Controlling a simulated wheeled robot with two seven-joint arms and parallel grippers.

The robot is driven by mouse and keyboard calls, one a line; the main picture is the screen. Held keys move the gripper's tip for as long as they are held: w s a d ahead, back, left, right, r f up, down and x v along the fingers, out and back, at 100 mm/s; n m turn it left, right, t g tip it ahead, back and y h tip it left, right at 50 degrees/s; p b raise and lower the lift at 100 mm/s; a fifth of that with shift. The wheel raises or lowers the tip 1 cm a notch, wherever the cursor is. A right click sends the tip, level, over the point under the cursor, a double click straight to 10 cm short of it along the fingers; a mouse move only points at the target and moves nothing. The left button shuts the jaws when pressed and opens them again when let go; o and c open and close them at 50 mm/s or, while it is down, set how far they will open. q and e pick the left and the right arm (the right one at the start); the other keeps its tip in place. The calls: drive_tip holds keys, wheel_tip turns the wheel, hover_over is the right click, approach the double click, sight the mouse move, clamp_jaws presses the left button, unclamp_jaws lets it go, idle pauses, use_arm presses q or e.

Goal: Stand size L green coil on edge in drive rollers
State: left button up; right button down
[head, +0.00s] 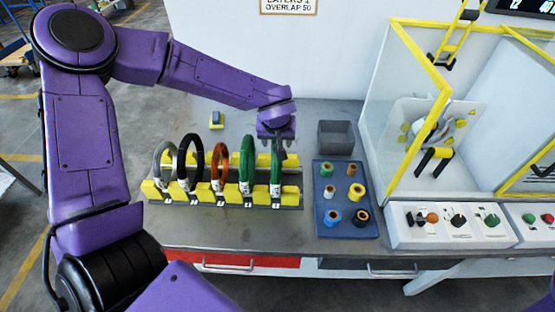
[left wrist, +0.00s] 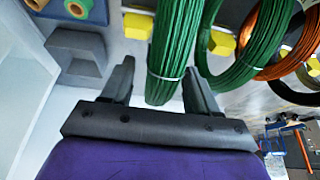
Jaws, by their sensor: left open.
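Two green coils stand on edge at the right end of the yellow-block rack: an inner one (head: 246,157) and the end one (head: 276,172). Which is size L I cannot tell, as the tags are too small to read. My left gripper (head: 277,143) is above the end green coil, pointing down. In the left wrist view the open fingers (left wrist: 158,85) stand on either side of this green coil (left wrist: 174,45), with the other green coil (left wrist: 240,68) beside it. The black drive rollers with yellow ends (head: 433,161) sit inside the machine at the right. My right gripper is not in view.
The rack (head: 212,198) also holds orange (head: 219,165), black and grey coils. A blue tray (head: 326,226) with several tape rolls and a grey bin (head: 336,137) stand between rack and machine. Yellow-edged guards (head: 422,58) flank the machine; a button panel (head: 450,232) is in front.

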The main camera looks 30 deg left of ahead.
use_arm(q)
drive_tip(key=shift+w+a+f, duration=0.1)
drive_tip(key=shift+w+f, duration=0.1)
drive_tip(key=shift+f, duration=0.4)
drive_tip(key=shift+s+r, duration=0.1)
drive_tip(key=shift+c, duration=0.9)
clamp_jaws()
